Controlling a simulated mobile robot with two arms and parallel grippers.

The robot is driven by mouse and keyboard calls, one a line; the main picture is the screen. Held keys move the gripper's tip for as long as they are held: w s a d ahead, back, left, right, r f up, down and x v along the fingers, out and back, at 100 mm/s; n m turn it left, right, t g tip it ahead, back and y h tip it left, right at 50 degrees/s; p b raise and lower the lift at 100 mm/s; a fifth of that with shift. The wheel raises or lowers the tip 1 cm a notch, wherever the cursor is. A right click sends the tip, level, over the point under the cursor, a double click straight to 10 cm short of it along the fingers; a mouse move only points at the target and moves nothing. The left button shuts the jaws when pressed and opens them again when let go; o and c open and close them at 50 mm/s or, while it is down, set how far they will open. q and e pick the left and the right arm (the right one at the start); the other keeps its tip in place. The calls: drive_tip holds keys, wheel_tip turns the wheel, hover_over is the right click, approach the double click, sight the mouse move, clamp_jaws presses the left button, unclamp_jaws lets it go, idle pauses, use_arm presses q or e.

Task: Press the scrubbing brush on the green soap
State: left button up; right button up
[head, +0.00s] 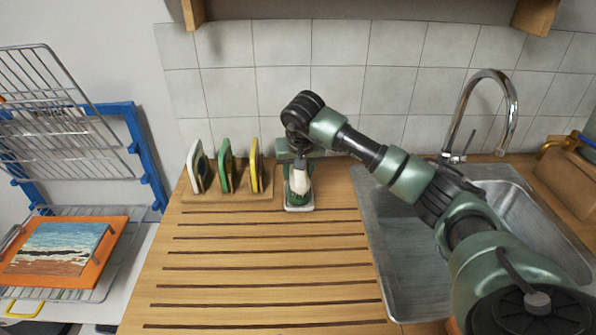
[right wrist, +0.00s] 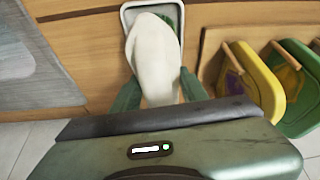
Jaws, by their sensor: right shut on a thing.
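The scrubbing brush (head: 300,182) shows as a cream-white body in the head view, below my right gripper (head: 298,163). In the right wrist view the brush (right wrist: 153,58) sits between the two green fingers of my right gripper (right wrist: 158,92), which is shut on it. Its far end lies over the green soap (right wrist: 172,14), which sits in a white-rimmed dish (right wrist: 182,38). The dish (head: 300,208) stands on the wooden counter. The brush hides most of the soap, and I cannot tell whether they touch. My left gripper is not in view.
A wooden rack with white, green (head: 226,166) and yellow (head: 255,165) boards stands left of the dish. A steel sink (head: 400,235) with a tall tap (head: 487,76) is on the right. The slatted counter (head: 270,260) in front is clear.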

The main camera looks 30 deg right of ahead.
drive_tip(key=shift+f+b, duration=0.3)
drive_tip(key=shift+f, duration=0.2)
idle(1.3)
drive_tip(key=shift+r+p, duration=2.6)
drive_tip(key=shift+r, duration=1)
drive_tip(key=shift+f, duration=0.1)
